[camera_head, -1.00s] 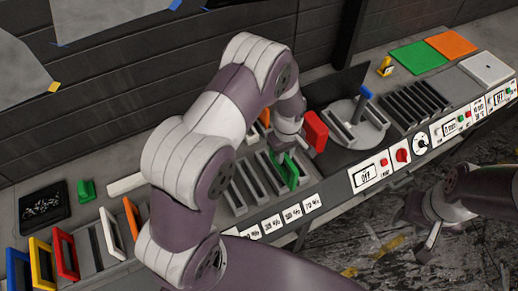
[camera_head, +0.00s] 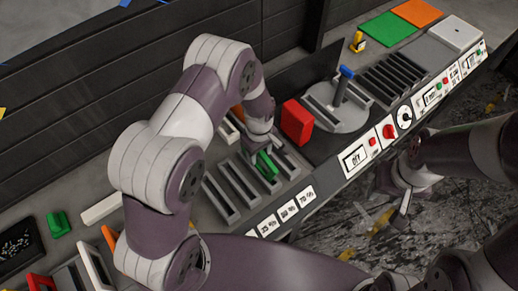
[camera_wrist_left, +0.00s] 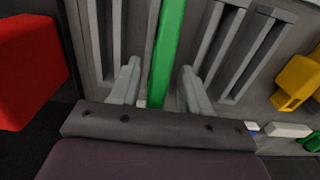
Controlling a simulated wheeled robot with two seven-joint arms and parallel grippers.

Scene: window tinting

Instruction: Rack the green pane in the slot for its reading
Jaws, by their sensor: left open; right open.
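The green pane (camera_head: 266,165) stands on edge in one of the slots of the slotted rack (camera_head: 219,200). It also shows in the left wrist view as a green strip (camera_wrist_left: 168,50) between the fingers. My left gripper (camera_head: 261,147) is over the rack at the pane; in the wrist view its fingers (camera_wrist_left: 160,85) are open, one on each side of the pane, with gaps visible. Percent labels (camera_head: 289,211) line the rack's front; I cannot tell which one belongs to the pane's slot. My right gripper (camera_head: 402,205) is open and empty off the bench's front.
A red block (camera_head: 296,122) stands close beside my left gripper. A round turntable (camera_head: 335,112) with a blue-topped post, a dark slotted rack (camera_head: 393,82) and a meter panel (camera_head: 390,131) are to the right. Coloured frames stand at lower left.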

